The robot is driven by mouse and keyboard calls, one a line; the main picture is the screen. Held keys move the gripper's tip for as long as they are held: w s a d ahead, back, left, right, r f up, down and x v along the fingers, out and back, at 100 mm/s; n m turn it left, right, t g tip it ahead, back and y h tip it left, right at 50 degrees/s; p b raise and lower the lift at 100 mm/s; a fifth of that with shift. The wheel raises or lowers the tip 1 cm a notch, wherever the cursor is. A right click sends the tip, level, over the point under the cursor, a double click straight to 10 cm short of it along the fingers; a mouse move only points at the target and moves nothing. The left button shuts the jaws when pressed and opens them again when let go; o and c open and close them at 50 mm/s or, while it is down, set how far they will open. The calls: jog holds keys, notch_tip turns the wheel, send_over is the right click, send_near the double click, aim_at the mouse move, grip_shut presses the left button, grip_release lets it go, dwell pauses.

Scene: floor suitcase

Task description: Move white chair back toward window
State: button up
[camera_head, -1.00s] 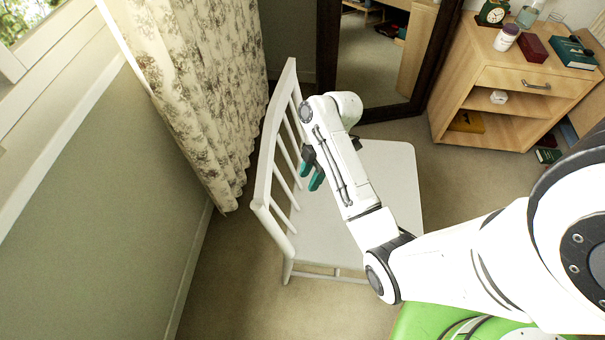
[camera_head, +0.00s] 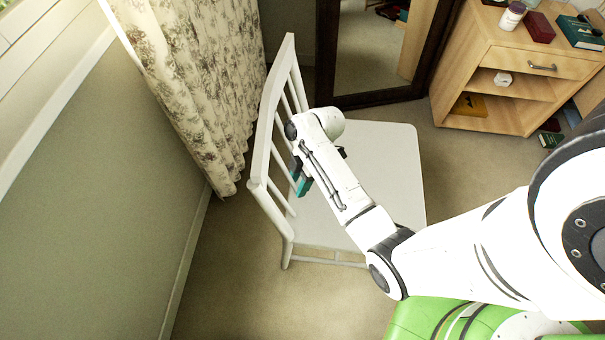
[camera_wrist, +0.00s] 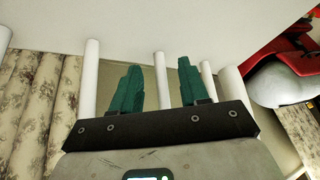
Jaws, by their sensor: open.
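The white chair (camera_head: 395,155) stands upright on the carpet, its slatted backrest on the left beside the curtain. My gripper (camera_head: 300,180) has green fingers and is over the seat at the backrest's slats, with the arm reaching across the seat. In the wrist view the gripper (camera_wrist: 160,82) is open, its two fingers apart with a white chair slat (camera_wrist: 161,75) showing between them. I cannot tell whether the fingers touch it. Part of the window (camera_head: 28,15) shows at the top left. My arm hides part of the seat.
A patterned curtain (camera_head: 190,80) hangs close behind the backrest. A dark-framed mirror (camera_head: 375,50) stands beyond the chair. A wooden cabinet (camera_head: 510,50) with small items is at the upper right. Bare carpet (camera_head: 235,270) lies between wall and chair.

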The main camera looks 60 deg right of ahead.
jog(key=shift+a+f, duration=0.15)
jog(key=shift+f, duration=0.1)
grip_shut()
dwell(0.3)
dwell(1.0)
